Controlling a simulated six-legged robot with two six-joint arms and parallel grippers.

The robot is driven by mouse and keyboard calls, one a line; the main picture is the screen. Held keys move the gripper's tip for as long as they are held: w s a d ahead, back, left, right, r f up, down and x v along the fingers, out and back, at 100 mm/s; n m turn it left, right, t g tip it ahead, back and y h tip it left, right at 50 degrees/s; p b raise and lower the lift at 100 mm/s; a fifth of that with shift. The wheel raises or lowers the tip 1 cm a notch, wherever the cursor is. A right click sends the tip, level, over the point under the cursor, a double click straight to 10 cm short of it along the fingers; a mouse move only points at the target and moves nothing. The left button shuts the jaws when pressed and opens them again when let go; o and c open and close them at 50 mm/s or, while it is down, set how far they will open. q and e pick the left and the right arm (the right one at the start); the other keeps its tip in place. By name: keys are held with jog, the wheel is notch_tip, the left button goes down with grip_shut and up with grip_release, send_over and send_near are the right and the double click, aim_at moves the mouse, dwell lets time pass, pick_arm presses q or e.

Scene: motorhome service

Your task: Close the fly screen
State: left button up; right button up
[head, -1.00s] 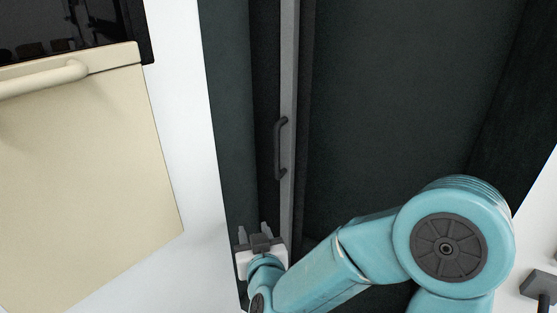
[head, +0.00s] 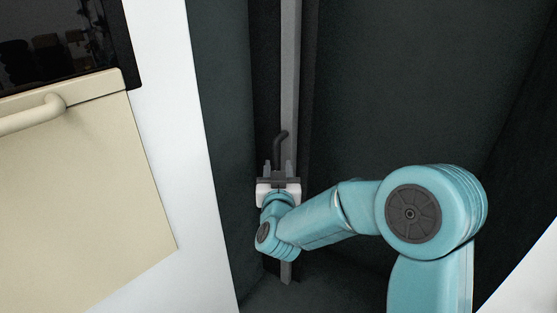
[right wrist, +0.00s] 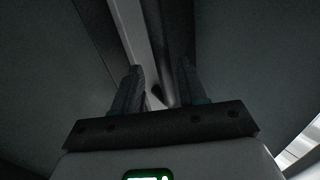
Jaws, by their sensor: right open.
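The fly screen's grey edge bar (head: 290,70) runs upright in the dark doorway in the head view. A black bow handle (head: 281,144) is fixed on it, and its lower part is hidden behind my right gripper. My right gripper (head: 280,166) is open, with one finger on either side of the handle in the picture. I cannot tell whether the fingers touch it. In the right wrist view the two open fingers (right wrist: 158,88) show dimly, with the pale bar (right wrist: 128,30) and a dark part of the handle (right wrist: 157,93) between them. My left gripper is not in view.
A cream cabinet door (head: 80,190) with a bar handle (head: 35,115) stands at the left, below a black glossy panel (head: 55,45). A white wall strip (head: 175,110) separates it from the dark doorway. Dark panels lie on both sides of the bar.

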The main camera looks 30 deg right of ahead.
aim_at(277, 169)
jog(key=w, duration=0.1)
jog(key=w+d+f, duration=0.1)
jog(key=w, duration=0.1)
jog(key=shift+d, duration=0.2)
jog(key=shift+w+f, duration=0.15)
jog(key=shift+w, duration=0.1)
jog(key=shift+s+a+r, duration=0.2)
jog(key=shift+s+a, duration=0.05)
jog(key=shift+s, duration=0.05)
jog(key=shift+s+d+r, duration=0.1)
jog(key=shift+s+r, duration=0.05)
jog(key=shift+s, duration=0.15)
jog(key=shift+d, duration=0.2)
jog(key=c, duration=0.4)
jog(key=shift+w+f, duration=0.2)
grip_shut()
jog(key=shift+w+a, duration=0.1)
jog(key=shift+a, duration=0.05)
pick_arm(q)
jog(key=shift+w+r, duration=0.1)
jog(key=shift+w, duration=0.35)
